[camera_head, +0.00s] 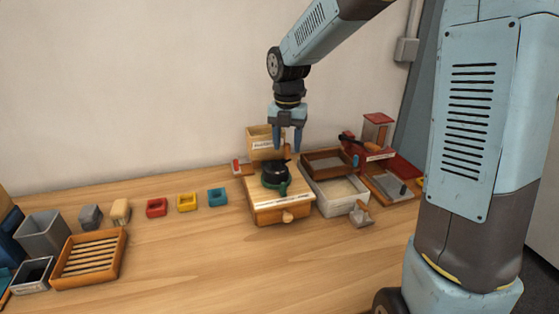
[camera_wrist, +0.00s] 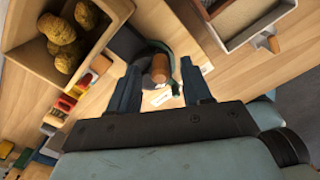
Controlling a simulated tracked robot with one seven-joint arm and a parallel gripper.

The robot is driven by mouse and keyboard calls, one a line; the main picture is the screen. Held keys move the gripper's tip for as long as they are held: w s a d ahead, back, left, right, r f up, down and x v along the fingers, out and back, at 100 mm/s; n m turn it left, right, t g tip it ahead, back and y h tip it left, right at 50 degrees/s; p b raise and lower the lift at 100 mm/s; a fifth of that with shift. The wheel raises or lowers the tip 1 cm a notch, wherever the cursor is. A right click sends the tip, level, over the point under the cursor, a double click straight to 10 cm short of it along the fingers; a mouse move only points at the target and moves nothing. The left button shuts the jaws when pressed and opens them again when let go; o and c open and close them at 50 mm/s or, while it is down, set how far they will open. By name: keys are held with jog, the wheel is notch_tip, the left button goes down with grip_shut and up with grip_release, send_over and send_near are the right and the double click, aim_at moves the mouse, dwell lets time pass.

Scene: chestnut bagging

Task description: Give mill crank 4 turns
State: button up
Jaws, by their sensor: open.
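The mill (camera_head: 280,207) is a wooden box with a front drawer knob and a dark green and black top (camera_head: 275,175). Its crank shows a wooden handle knob (camera_wrist: 160,68) in the wrist view. My gripper (camera_head: 287,147) points down above the mill's right rear part. In the wrist view its two fingers (camera_wrist: 162,88) are apart, one on each side of the crank knob. I cannot tell whether either finger touches it. In the head view the knob is mostly hidden by the fingers.
A wooden bin (camera_head: 259,136) behind the mill holds several brown lumps (camera_wrist: 62,30) in the wrist view. A pale tray (camera_head: 338,204) and a red-topped stand (camera_head: 378,119) are at right. Coloured small boxes (camera_head: 187,202) and a slatted tray (camera_head: 121,262) are at left. The front table is clear.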

jog(key=shift+r, duration=2.55)
grip_shut()
